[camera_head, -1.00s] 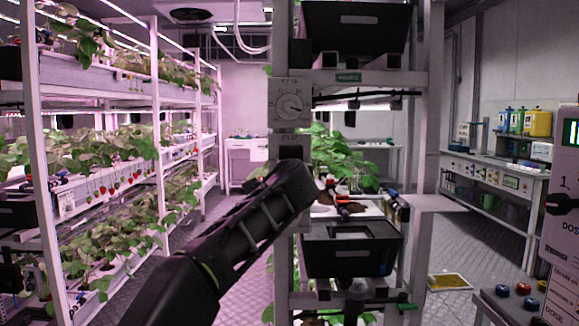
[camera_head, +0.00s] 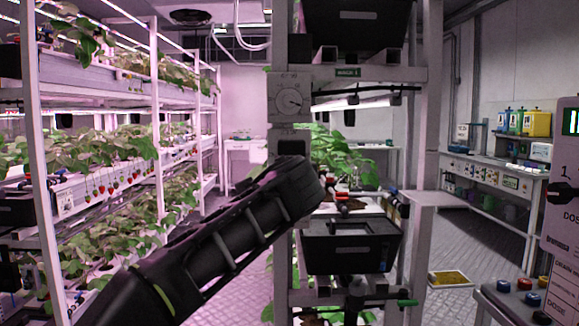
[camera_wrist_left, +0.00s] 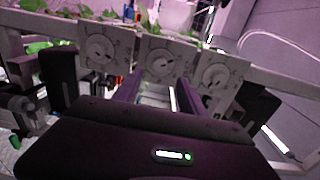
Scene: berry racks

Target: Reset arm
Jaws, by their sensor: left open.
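My left arm (camera_head: 215,240) comes in from the lower left in the head view and ends in front of the rack post, below a white dial panel (camera_head: 291,86). Its fingertips are hidden there. In the left wrist view my left gripper (camera_wrist_left: 160,92) has its two fingers apart with nothing between them. They point toward the middle of three white dial panels (camera_wrist_left: 160,60); I cannot tell how close they are. The other two are the left dial panel (camera_wrist_left: 100,50) and the right dial panel (camera_wrist_left: 215,75). My right gripper is not in view.
A black bin (camera_head: 350,250) sits on the middle rack, just right of my arm. Plant shelves (camera_head: 100,190) stand on the left. A dosing panel (camera_head: 562,215) is at the right edge, and a yellow tray (camera_head: 450,279) lies on the floor. The left aisle is clear.

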